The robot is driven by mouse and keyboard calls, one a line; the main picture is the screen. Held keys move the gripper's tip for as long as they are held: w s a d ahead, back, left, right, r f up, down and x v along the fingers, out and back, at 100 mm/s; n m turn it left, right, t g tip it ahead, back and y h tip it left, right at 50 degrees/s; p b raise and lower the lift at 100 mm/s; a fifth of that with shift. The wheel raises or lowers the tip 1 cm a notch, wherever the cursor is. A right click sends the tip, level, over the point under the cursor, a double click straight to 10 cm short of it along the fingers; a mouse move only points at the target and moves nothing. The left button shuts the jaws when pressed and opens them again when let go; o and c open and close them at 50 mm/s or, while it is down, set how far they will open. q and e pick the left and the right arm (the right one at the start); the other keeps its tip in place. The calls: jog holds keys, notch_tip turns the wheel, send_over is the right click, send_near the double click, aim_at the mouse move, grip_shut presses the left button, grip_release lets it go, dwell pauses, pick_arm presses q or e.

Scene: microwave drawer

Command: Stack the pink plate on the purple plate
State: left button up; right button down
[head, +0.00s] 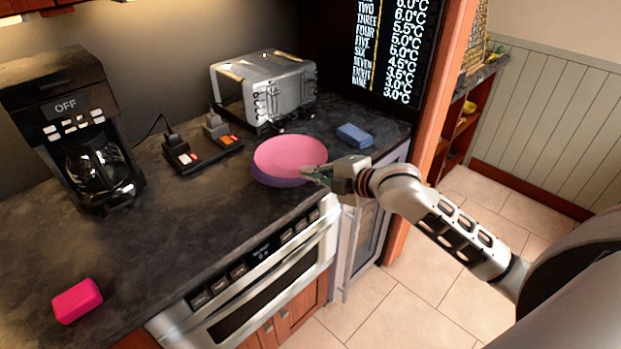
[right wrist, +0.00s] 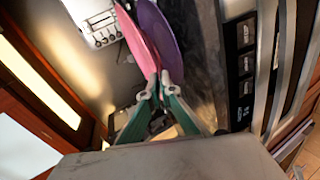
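The pink plate (head: 290,154) lies over the purple plate (head: 268,181) near the counter's front right, covering most of it. A purple rim shows along its lower left edge. My right gripper (head: 318,174) is at the pink plate's front right edge. In the right wrist view the green fingertips (right wrist: 160,84) come nearly together at the rim of the pink plate (right wrist: 137,40), and the fingers look shut on it. The purple plate (right wrist: 161,38) is beside it there, outside the fingers. Whether the plates touch all round is hidden. My left gripper is not in view.
A toaster (head: 264,88) stands behind the plates, with a blue sponge-like block (head: 354,135) to their right. A coffee maker (head: 75,130) and a pink block (head: 77,301) are on the left. An oven front (head: 262,290) lies below the counter edge.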

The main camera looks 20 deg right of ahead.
jog(key=shift+f, duration=0.9)
jog(key=shift+f, duration=0.3)
jog(key=shift+f, duration=0.25)
jog(key=c, duration=2.3)
grip_release()
